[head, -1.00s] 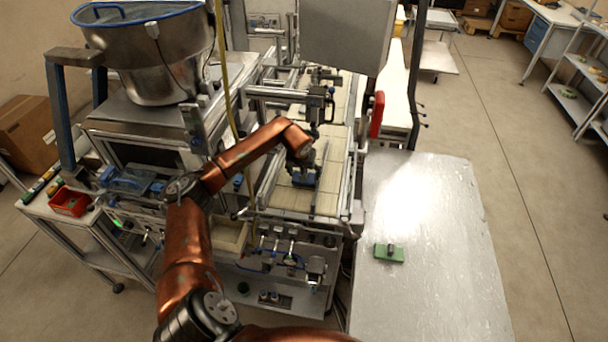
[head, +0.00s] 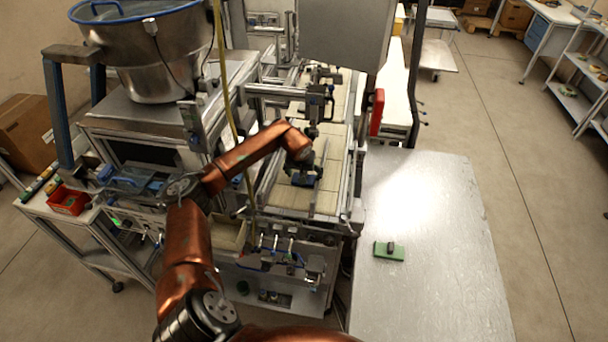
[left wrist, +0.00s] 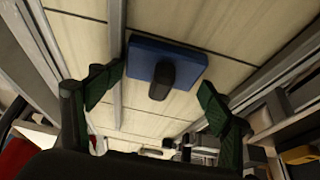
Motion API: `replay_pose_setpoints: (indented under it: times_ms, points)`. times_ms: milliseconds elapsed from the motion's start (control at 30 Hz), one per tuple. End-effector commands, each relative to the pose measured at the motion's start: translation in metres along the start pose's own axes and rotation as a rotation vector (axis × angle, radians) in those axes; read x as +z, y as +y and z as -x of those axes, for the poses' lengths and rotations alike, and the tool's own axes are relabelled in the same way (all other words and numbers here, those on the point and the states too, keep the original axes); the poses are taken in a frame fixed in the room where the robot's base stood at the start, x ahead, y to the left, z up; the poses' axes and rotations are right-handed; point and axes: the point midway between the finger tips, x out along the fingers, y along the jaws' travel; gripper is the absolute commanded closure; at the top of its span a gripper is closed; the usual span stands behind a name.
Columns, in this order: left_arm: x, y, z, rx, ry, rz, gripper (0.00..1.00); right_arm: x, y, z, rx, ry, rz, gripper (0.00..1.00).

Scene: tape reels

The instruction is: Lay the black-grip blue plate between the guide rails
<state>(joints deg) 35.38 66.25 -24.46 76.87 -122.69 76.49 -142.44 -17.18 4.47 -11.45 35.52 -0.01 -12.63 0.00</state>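The blue plate (left wrist: 165,62) with its upright black grip (left wrist: 162,78) lies on the pale belt in the left wrist view. My right gripper is out of view.
A green plate (head: 396,255) with a dark grip lies on the metal table (head: 435,210) at right, otherwise clear. A frame with a dark device (head: 318,103) stands over the belt beyond my gripper. A red bin (head: 68,201) sits at far left.

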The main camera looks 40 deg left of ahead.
Motion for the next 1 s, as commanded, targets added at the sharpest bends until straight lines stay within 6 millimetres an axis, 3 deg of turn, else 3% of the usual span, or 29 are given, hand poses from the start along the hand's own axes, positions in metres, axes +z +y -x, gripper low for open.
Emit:
replay_pose_setpoints:
  times_ms: [33, 133, 567, 700, 767, 1000]
  points:
    - [0.009, -0.002, -0.006, -0.009, -0.019, -0.006, 0.24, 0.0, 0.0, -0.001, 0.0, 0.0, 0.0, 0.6]
    - [0.009, -0.002, -0.006, -0.009, -0.02, -0.006, 0.19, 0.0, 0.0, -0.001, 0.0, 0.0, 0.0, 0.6]
    - [0.005, -0.001, -0.001, -0.005, -0.013, -0.004, 0.19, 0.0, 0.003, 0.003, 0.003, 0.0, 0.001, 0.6]
    - [-0.001, -0.001, 0.012, -0.003, -0.01, -0.002, 0.19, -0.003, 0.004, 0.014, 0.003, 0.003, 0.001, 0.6]
    - [-0.003, -0.002, 0.022, -0.005, -0.005, -0.005, 0.19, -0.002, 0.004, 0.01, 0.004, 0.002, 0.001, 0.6]
    - [-0.003, -0.002, 0.075, -0.006, -0.005, -0.005, 0.19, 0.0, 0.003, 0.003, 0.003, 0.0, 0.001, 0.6]
